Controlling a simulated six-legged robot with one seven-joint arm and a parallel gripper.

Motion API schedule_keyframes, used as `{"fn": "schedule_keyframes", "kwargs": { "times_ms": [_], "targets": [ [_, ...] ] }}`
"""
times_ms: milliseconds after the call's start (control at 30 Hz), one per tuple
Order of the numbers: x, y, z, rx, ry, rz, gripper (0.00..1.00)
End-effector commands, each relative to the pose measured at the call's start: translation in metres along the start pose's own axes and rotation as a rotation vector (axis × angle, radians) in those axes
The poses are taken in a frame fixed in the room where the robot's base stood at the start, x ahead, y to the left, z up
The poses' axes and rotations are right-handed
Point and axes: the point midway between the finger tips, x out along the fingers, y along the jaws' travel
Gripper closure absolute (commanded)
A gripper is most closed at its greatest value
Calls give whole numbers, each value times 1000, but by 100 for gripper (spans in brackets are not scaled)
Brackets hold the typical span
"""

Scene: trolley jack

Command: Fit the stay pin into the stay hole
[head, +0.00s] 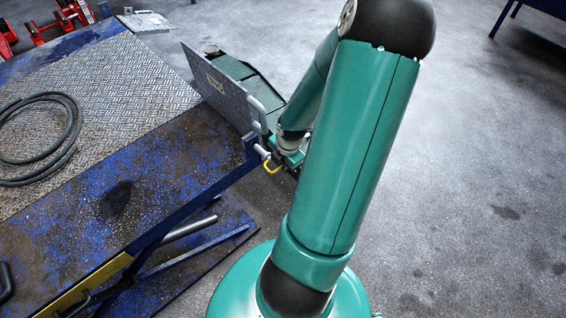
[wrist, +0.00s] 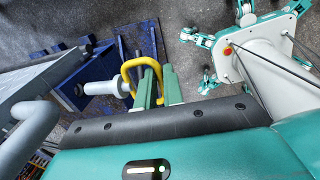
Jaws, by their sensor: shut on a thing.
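The stay pin is a light grey pin with a yellow loop handle; it shows in the head view (head: 262,151) and the wrist view (wrist: 106,87). My gripper (wrist: 156,90) is shut on the yellow handle. In the head view my gripper (head: 288,158) is partly hidden by my arm. The pin lies across the wrist view, its far end pointing left at a blue bracket (wrist: 72,94) on the lift's corner. In the head view this bracket (head: 250,143) is right beside the pin. The stay hole itself is hidden, and I cannot tell whether the tip is inside it.
A grey upright plate (head: 215,88) with a grey tube handle (head: 257,112) stands close behind the pin. The blue lift table (head: 110,200) carries a black hose (head: 70,140).

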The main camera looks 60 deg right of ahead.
Motion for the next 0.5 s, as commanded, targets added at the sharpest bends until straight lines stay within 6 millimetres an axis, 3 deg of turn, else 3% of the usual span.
{"fn": "schedule_keyframes", "kwargs": {
  "times_ms": [500],
  "targets": [
    [0,4,0,-1,-1,11,100]
  ]
}}
